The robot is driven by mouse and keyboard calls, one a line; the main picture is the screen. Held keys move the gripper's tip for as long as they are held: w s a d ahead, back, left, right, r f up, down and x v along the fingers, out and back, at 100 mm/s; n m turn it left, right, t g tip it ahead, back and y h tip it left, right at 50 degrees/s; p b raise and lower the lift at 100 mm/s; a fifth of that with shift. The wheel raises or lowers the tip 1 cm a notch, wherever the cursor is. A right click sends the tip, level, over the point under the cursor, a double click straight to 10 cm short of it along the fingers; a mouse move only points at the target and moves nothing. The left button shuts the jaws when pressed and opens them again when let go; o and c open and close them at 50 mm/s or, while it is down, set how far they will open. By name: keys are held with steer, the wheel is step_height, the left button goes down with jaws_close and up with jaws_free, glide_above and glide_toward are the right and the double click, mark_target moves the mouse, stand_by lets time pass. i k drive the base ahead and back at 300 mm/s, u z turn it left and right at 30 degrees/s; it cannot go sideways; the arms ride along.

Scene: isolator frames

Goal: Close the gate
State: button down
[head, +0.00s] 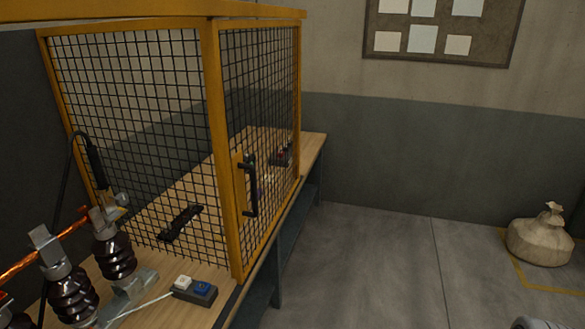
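A yellow-framed wire-mesh cage (212,120) stands on a wooden bench at the left of the head view. The mesh panel on its right side bears a black upright handle (251,190) on a yellow plate near its corner post; I take this panel as the gate (265,95). It appears about in line with the cage frame. I cannot tell whether it is fully shut or slightly ajar. My gripper is not in view.
Dark ribbed insulators (114,256) and a box with white and blue buttons (196,290) sit on the bench (314,146) at front left. Grey floor (390,260) to the right is mostly clear. A tied sack (540,242) stands at far right. A pale part shows at the bottom right edge.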

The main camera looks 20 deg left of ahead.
mark_target(233, 167)
steer(key=i, duration=2.95)
steer(key=u, duration=4.65)
